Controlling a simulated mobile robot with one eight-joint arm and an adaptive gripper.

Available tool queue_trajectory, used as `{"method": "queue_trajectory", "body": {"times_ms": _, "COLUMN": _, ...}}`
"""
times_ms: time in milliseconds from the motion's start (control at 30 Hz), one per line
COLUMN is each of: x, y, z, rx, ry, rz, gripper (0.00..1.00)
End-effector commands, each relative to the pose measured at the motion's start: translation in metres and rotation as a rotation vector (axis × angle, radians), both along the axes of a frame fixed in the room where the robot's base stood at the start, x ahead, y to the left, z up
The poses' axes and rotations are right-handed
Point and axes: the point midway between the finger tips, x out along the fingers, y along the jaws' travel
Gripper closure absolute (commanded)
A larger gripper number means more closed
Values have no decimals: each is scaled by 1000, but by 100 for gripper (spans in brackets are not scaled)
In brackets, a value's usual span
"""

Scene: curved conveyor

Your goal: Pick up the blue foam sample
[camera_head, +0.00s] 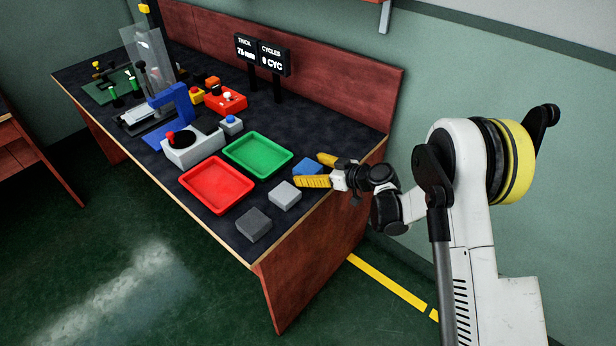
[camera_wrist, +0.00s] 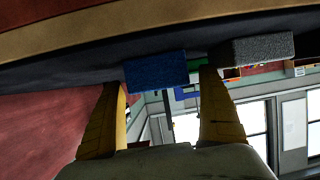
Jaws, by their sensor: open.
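The blue foam sample (camera_head: 307,167) is a small flat block on the dark table top near its right end. In the head view my gripper (camera_head: 322,170) is open, its two yellow fingers reaching in from the right at the block. In the wrist view the blue foam sample (camera_wrist: 157,72) shows ahead, between the tips of the open fingers of my gripper (camera_wrist: 160,82). I cannot tell whether either finger touches it.
A light grey block (camera_head: 284,195) and a dark grey block (camera_head: 253,224) lie beside it along the table's front edge. A green tray (camera_head: 237,168) and a red tray (camera_head: 196,202) stand to the left. A sign (camera_head: 262,54) stands at the back.

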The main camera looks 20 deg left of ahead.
Motion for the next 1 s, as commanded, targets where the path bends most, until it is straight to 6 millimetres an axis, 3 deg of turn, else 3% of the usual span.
{"method": "queue_trajectory", "body": {"times_ms": 267, "x": 3, "y": 8, "z": -2, "rx": 0, "ry": 0, "rz": 0, "gripper": 12}}
{"method": "queue_trajectory", "body": {"times_ms": 400, "x": 3, "y": 8, "z": -2, "rx": 0, "ry": 0, "rz": 0, "gripper": 50}}
{"method": "queue_trajectory", "body": {"times_ms": 767, "x": 3, "y": 8, "z": -2, "rx": 0, "ry": 0, "rz": 0, "gripper": 51}}
{"method": "queue_trajectory", "body": {"times_ms": 1000, "x": 3, "y": 8, "z": 20, "rx": 0, "ry": 0, "rz": 0, "gripper": 51}}
